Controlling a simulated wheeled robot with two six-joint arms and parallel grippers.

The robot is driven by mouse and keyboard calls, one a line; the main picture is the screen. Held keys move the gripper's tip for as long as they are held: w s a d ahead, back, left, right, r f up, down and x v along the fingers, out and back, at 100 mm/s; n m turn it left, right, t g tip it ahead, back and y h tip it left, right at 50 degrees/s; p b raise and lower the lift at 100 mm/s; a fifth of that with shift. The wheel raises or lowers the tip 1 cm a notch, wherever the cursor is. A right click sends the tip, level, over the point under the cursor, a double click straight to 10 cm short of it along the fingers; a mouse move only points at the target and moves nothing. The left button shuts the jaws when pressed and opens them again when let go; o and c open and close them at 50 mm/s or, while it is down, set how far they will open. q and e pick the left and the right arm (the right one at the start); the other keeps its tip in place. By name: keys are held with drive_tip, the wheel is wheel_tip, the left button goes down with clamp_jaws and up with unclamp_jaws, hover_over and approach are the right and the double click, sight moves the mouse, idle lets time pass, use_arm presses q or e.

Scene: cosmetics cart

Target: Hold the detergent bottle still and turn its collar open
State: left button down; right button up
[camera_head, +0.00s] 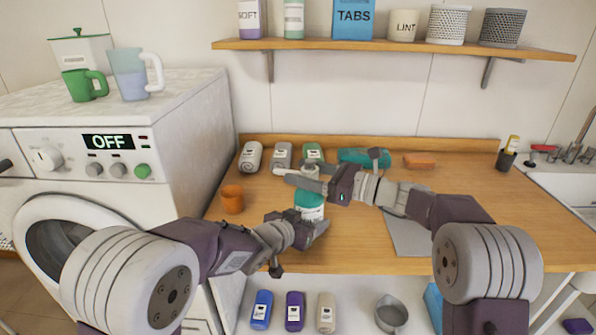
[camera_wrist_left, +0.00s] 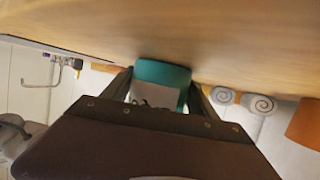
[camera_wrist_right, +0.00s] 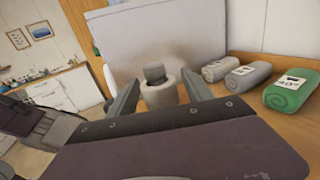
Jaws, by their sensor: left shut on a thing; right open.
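The detergent bottle (camera_head: 309,206) stands upright on the wooden counter, teal with a white label. My left gripper (camera_head: 312,226) is shut on its body from the front; the left wrist view shows the teal bottle (camera_wrist_left: 163,74) between the fingers. My right gripper (camera_head: 306,179) is open at the bottle's top. In the right wrist view the pale collar (camera_wrist_right: 158,93), with a narrower grey spout on it, sits between the spread fingers, with gaps at both sides. In the head view the right fingers partly hide the bottle's top.
Rolled towels (camera_head: 250,157) lie along the counter's back, near a teal cylinder (camera_head: 362,156) and an orange sponge (camera_head: 420,160). An orange cup (camera_head: 232,199) stands left of the bottle. A grey mat (camera_head: 408,238) lies to the right. The washing machine (camera_head: 190,125) borders the counter's left.

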drive_tip(key=shift+x, duration=0.75)
drive_tip(key=shift+c, duration=0.3)
clamp_jaws()
drive_tip(key=shift+s+n+g+y, duration=0.15)
drive_tip(key=shift+n+g+y, duration=0.35)
drive_tip(key=shift+n+g, duration=0.85)
drive_tip(key=shift+s+a+g, duration=0.1)
drive_tip(key=shift+s+g, duration=0.1)
drive_tip(key=shift+g, duration=0.65)
drive_tip(key=shift+o, duration=0.3)
unclamp_jaws()
